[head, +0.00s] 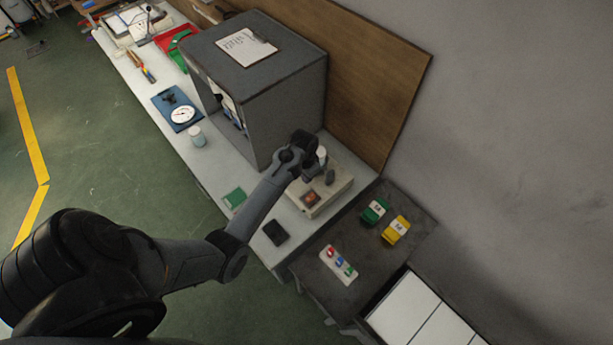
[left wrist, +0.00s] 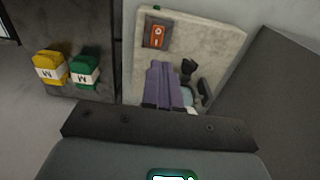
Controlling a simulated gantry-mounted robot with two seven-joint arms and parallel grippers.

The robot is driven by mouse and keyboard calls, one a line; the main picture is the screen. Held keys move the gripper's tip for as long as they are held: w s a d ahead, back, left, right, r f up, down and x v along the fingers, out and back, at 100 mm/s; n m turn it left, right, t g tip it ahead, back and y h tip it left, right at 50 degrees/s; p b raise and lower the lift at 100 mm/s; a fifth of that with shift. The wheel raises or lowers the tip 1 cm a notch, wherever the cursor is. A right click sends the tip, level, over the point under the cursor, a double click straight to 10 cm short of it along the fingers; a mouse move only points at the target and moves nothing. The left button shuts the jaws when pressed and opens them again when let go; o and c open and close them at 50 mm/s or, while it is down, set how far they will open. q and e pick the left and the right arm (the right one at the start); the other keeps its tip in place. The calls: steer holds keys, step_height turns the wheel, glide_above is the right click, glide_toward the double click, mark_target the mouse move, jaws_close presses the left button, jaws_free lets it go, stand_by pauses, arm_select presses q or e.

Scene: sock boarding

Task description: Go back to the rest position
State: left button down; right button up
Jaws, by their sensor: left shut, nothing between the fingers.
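My left arm reaches from the lower left in the head view, and my left gripper (head: 304,148) is above the pale machine (head: 325,200) at the bench's right end. The gripper is shut and empty; its fingertips are hard to make out. In the left wrist view, a purple piece, seemingly a sock (left wrist: 163,84), stands over the pale machine top (left wrist: 205,40), just beyond the gripper's dark bar. I cannot tell whether it touches the gripper. A black part (left wrist: 188,70) is beside it. My right gripper is in neither view.
A large grey cabinet (head: 290,115) stands close left of the gripper. Green (head: 375,211) and yellow (head: 396,230) bundles and a tray of small coloured pieces (head: 338,263) lie on the dark side table. A wooden panel (head: 375,100) backs the bench. The green floor at left is open.

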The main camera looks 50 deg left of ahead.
arm_select(q)
steer(key=shift+f, duration=0.1)
steer(key=s+f+g, duration=0.2)
steer(key=s+f, duration=0.4)
steer(key=s, duration=0.3)
steer(key=s+d+r+m+y, duration=0.1)
steer(key=s+d, duration=0.2)
steer(key=s, duration=0.2)
steer(key=s+d+m, duration=0.2)
steer(key=s+d, duration=0.1)
steer(key=s, duration=0.3)
steer(key=d+r+t, duration=0.2)
steer(key=d+r, duration=0.5)
steer(key=r, duration=0.2)
steer(key=s+d+r+t+h+p, duration=0.1)
steer(key=d+r+t, duration=0.2)
steer(key=d+r, duration=0.4)
step_height(320, 180, up, 2)
steer(key=shift+r, duration=0.25)
